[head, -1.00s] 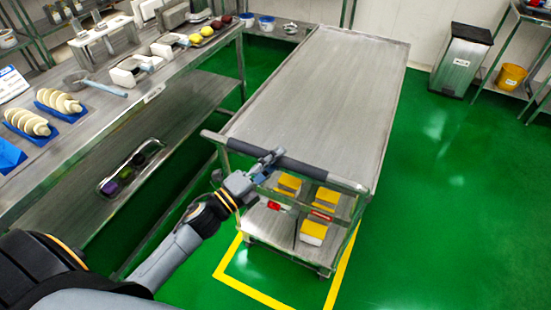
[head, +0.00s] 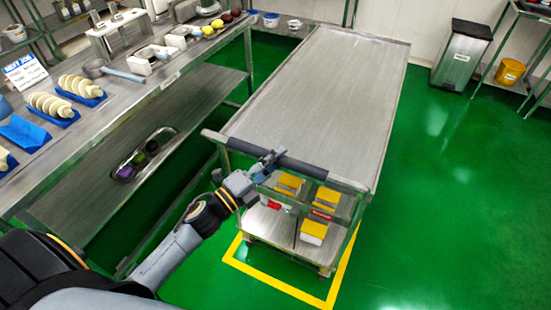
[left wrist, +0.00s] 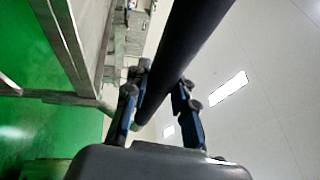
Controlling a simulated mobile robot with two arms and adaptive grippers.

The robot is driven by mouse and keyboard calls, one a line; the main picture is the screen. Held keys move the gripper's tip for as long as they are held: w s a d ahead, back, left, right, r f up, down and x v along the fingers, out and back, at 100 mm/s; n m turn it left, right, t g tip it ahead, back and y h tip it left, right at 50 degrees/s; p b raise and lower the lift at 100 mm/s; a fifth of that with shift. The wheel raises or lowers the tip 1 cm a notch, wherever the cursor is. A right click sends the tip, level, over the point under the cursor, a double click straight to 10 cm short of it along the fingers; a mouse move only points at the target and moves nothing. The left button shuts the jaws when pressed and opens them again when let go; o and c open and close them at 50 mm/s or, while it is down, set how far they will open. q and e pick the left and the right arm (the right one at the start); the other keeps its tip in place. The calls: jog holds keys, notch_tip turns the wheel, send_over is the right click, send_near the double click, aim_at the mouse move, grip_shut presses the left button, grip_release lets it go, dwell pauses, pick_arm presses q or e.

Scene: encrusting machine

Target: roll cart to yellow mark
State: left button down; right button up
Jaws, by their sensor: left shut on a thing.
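The steel cart (head: 320,90) has a flat, empty top and a lower shelf with several yellow-topped boxes (head: 327,197). My left gripper (head: 267,160) is shut on the cart's dark push handle (head: 322,172) at its near end. In the left wrist view the gripper's fingers (left wrist: 165,80) stand on both sides of the dark handle bar (left wrist: 185,50). The yellow mark (head: 270,281) is a line frame on the green floor around the cart's near end. Its near line lies a little in front of the cart; its far part is hidden under the cart. My right gripper is out of view.
A steel workbench (head: 120,125) runs along the cart's left side, with blue trays (head: 62,118) and other items on it. A bin (head: 460,58) and a yellow bucket (head: 509,71) stand at the back right. The green floor right of the cart is clear.

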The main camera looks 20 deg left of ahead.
pick_arm(q)
jog(key=c, duration=1.1)
grip_release()
jog(key=v, duration=1.2)
jog(key=shift+a+f, duration=0.1)
